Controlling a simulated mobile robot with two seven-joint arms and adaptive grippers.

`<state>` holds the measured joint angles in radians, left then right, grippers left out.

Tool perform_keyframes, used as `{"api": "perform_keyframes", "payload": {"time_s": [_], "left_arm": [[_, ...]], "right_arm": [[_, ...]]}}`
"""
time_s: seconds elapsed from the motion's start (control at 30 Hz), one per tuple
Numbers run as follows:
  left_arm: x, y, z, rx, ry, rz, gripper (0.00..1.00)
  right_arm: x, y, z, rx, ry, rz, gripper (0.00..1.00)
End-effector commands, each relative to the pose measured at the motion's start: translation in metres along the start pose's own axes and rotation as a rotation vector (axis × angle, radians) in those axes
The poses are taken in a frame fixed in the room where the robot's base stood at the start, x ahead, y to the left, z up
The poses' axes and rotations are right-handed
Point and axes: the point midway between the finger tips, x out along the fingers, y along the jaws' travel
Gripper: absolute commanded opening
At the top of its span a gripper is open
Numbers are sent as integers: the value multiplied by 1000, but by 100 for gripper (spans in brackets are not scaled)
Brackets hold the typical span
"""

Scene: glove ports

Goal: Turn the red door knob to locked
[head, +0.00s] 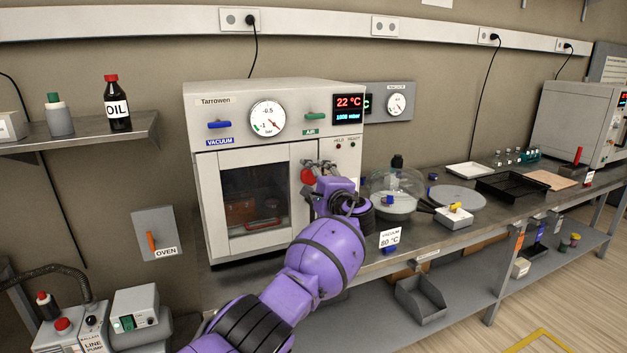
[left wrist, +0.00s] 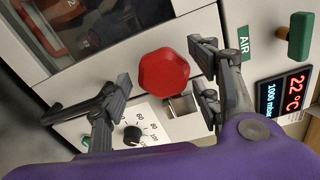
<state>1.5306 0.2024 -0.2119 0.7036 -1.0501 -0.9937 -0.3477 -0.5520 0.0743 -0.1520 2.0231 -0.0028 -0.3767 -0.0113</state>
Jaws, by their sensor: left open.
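The red door knob (head: 307,175) sits on the right edge of the vacuum oven's door in the head view. In the left wrist view the red knob (left wrist: 164,76) is a faceted disc between the finger pairs. My left gripper (head: 322,166) is open in front of the oven, its fingers (left wrist: 160,88) on either side of the knob with gaps showing. I cannot tell how deep the fingers reach around it. A metal catch (left wrist: 182,106) shows beside the knob. My right gripper is not in view.
The oven (head: 215,177) has a blue VACUUM handle (head: 219,124) and a green AIR handle (head: 315,115) above the door. A numbered dial (left wrist: 133,134) is near the left fingers. A glass desiccator (head: 397,190) stands right of my arm.

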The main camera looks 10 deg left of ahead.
Motion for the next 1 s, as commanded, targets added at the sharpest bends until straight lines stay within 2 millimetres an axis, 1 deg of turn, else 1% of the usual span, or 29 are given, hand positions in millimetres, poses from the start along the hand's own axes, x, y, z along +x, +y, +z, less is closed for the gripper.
{"api": "perform_keyframes", "payload": {"time_s": [0.17,0.27,0.37,0.7,0.83,1.0], "left_arm": [[-3,-1,0,-2,0,-1,57],[-10,0,0,-3,0,-2,57],[-23,0,0,-3,0,-1,57],[-91,1,-1,-2,3,0,57],[-109,1,-1,-1,2,1,57],[-119,0,0,0,0,0,57]], "right_arm": [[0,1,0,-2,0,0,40],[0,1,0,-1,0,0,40],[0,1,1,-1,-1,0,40],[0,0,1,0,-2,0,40],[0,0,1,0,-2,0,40],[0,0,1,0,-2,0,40]]}}
